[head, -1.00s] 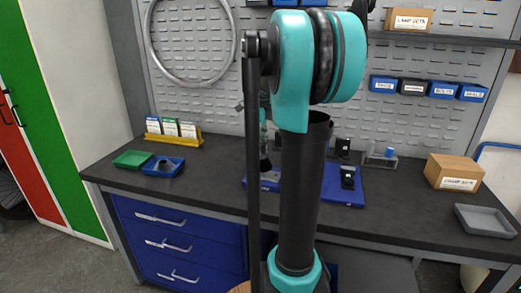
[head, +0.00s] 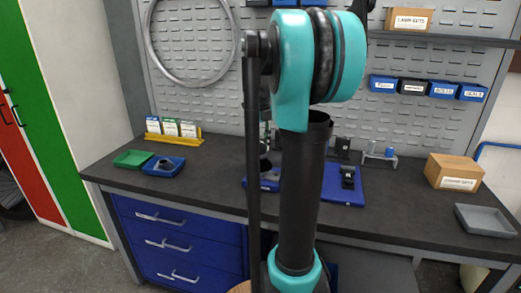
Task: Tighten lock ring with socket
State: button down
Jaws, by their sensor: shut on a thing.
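My gripper (head: 265,146) shows only as a narrow strip between a black bar and my dark arm link, above the blue mat (head: 343,195). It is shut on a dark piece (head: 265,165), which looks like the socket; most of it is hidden. A black fixture (head: 348,178) stands on the mat right of my arm. The mat's left part shows left of the arm, and its middle is hidden. I cannot make out the lock ring there. A small blue tray (head: 175,171) at the left holds a grey round part (head: 164,165).
A green tray (head: 132,159) and a yellow rack (head: 181,141) of small packets are at the bench's left. A clear holder (head: 379,157) stands behind the mat. A cardboard box (head: 453,172) and a grey tray (head: 487,220) are at the right.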

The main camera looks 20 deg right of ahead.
dwell(0.6)
jog(key=shift+r, duration=0.9)
jog(key=n, duration=2.6)
jog(key=shift+f, duration=1)
dwell(1.1)
